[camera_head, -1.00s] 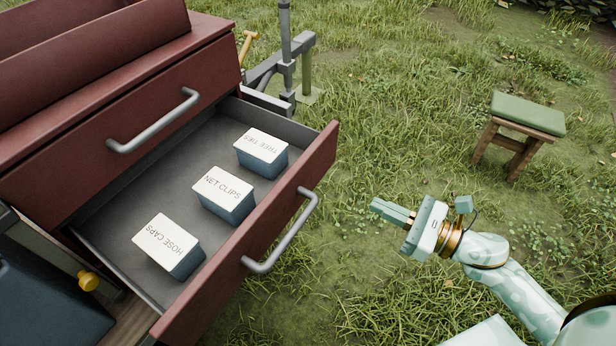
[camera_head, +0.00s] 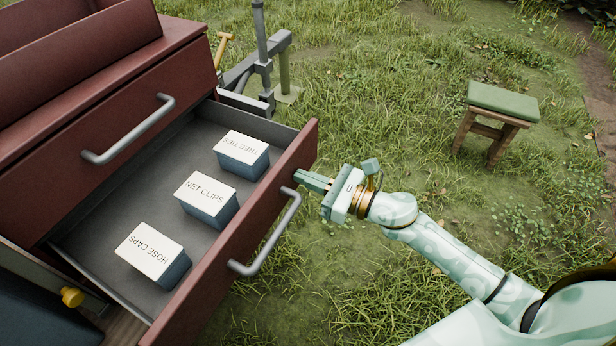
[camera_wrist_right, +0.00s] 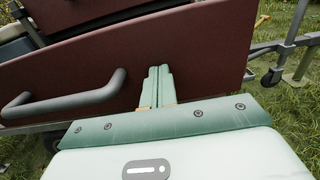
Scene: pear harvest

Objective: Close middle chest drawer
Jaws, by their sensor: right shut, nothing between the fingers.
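The middle drawer (camera_head: 304,142) of the red chest (camera_head: 185,65) is pulled open, with a grey bar handle (camera_head: 268,240) on its front. Inside lie three blue boxes with white lids: tree ties (camera_head: 243,155), net clips (camera_head: 207,199) and hose caps (camera_head: 153,256). My right gripper (camera_head: 298,178) is shut and empty, its tips at the drawer front near the handle's far end. In the right wrist view the shut fingers (camera_wrist_right: 157,72) point at the red drawer front (camera_wrist_right: 200,50), right of the handle (camera_wrist_right: 65,103). I cannot tell if they touch. My left gripper is out of view.
The drawer above, with its own handle (camera_head: 130,130), is closed. A yellow knob (camera_head: 72,297) shows at lower left. A grey metal stand (camera_head: 264,60) is behind the chest. A green-topped stool (camera_head: 503,103) stands on open grass at right.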

